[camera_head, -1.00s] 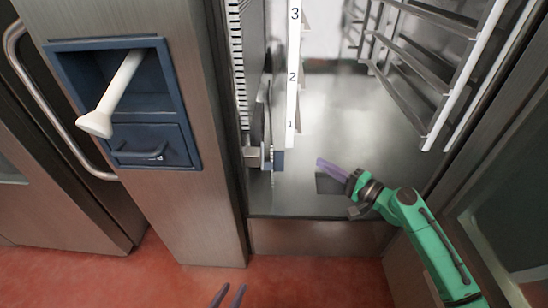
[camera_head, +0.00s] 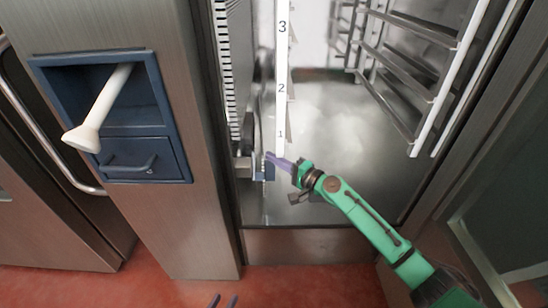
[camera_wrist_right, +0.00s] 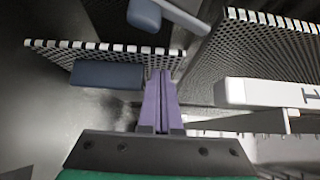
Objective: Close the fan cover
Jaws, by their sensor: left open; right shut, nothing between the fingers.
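The fan cover (camera_head: 222,75) is a perforated panel seen nearly edge-on at the cabinet's left side in the head view; perforated panels (camera_wrist_right: 250,50) also show in the right wrist view. A gap lies between its slotted edge and the white numbered strip (camera_head: 282,75). My right gripper (camera_head: 270,158) is shut and empty, its purple fingertips beside the blue block (camera_head: 264,170) low in the cabinet. In the wrist view the closed fingers (camera_wrist_right: 162,78) point at the panels, just right of a blue block (camera_wrist_right: 108,76); contact is unclear. My left gripper (camera_head: 222,301) is open at the bottom edge.
Metal racks (camera_head: 415,60) line the cabinet's right side. The cabinet floor (camera_head: 345,150) is clear. A blue recess with a white-knobbed lever (camera_head: 100,110) sits on the left front panel. Red floor (camera_head: 300,285) lies in front.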

